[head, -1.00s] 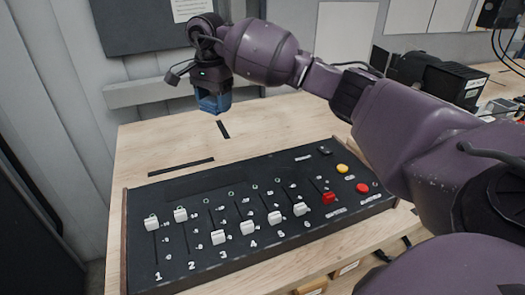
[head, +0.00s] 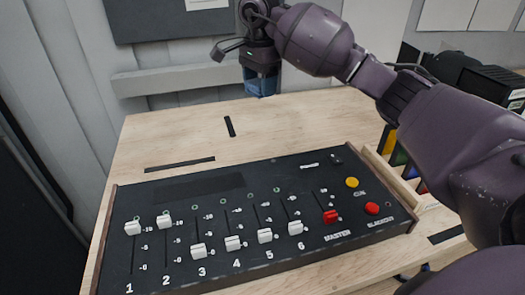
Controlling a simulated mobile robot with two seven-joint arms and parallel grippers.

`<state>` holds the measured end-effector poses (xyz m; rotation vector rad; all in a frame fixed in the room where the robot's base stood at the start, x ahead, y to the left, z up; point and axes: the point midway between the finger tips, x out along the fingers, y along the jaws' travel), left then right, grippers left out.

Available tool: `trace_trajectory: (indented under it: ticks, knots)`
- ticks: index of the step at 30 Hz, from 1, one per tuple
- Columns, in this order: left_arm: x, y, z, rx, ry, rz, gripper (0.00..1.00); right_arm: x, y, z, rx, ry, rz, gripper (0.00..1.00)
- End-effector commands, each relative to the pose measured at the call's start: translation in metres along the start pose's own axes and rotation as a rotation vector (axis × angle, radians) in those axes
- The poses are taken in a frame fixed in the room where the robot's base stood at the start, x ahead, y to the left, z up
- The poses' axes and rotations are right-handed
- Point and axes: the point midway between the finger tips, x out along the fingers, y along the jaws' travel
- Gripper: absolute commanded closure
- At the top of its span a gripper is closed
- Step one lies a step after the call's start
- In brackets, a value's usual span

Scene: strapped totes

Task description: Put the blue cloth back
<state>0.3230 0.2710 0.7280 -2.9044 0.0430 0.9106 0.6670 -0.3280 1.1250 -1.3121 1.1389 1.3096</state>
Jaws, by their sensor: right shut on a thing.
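The blue cloth (head: 262,87) hangs small and folded at the tip of my right gripper (head: 262,72), at the top middle of the head view. The right gripper is shut on it, above the back part of the wooden table (head: 185,130). The gripper body hides part of the cloth. My left gripper is not in view.
A black control panel (head: 165,195) with white sliders, a red master slider and yellow and red buttons covers the table's front. A wooden holder (head: 388,172) with coloured items stands at its right, partly behind my arm. Black tape strips mark the bare table behind the panel.

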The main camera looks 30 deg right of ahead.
Motion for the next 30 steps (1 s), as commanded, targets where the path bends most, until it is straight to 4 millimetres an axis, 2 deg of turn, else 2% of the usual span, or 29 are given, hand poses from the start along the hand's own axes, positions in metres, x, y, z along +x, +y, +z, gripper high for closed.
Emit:
trace_trajectory:
  ticks: [6, 18, 22, 30]
  knots:
    - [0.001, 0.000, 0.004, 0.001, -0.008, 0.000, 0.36, 0.048, 0.001, 0.001, 0.002, -0.003, 0.008, 0.56]
    - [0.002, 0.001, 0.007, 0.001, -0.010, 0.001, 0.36, 0.131, 0.001, 0.002, 0.000, -0.004, 0.007, 0.56]
    - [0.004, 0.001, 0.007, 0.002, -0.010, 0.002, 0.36, 0.146, 0.000, 0.001, 0.001, -0.003, 0.004, 0.56]
    - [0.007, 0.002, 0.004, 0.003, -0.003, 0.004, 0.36, 0.162, 0.000, 0.001, 0.000, -0.002, 0.004, 0.56]
